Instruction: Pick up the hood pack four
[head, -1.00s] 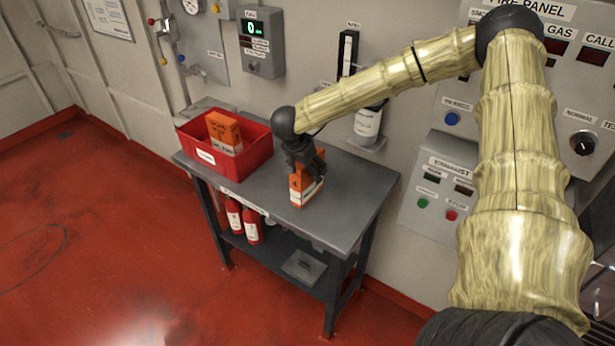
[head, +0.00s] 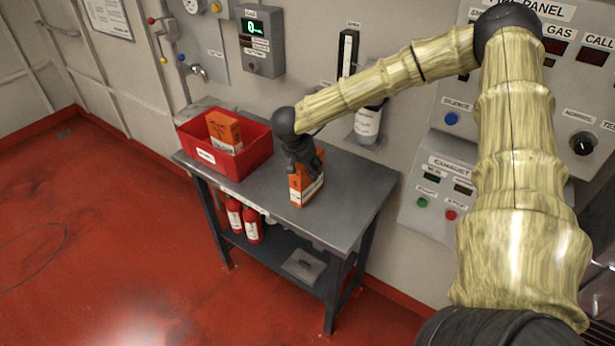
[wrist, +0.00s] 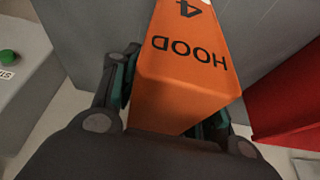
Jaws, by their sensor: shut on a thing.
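The hood pack four (head: 306,187) is an orange box with a white lower band, standing upright on the grey table. In the wrist view the pack (wrist: 188,75) shows "HOOD" and "4" on its orange face. My gripper (head: 305,172) reaches down over the pack from above. In the wrist view my gripper (wrist: 168,100) has one finger on each side of the pack and is shut on it. The pack's base appears to be on the tabletop; I cannot tell whether there is a small gap.
A red bin (head: 251,152) left of the pack holds another orange pack (head: 224,130). The grey table (head: 345,215) is clear in front and to the right. A white bottle (head: 367,124) is by the wall behind. Red extinguishers (head: 252,226) stand on the lower shelf.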

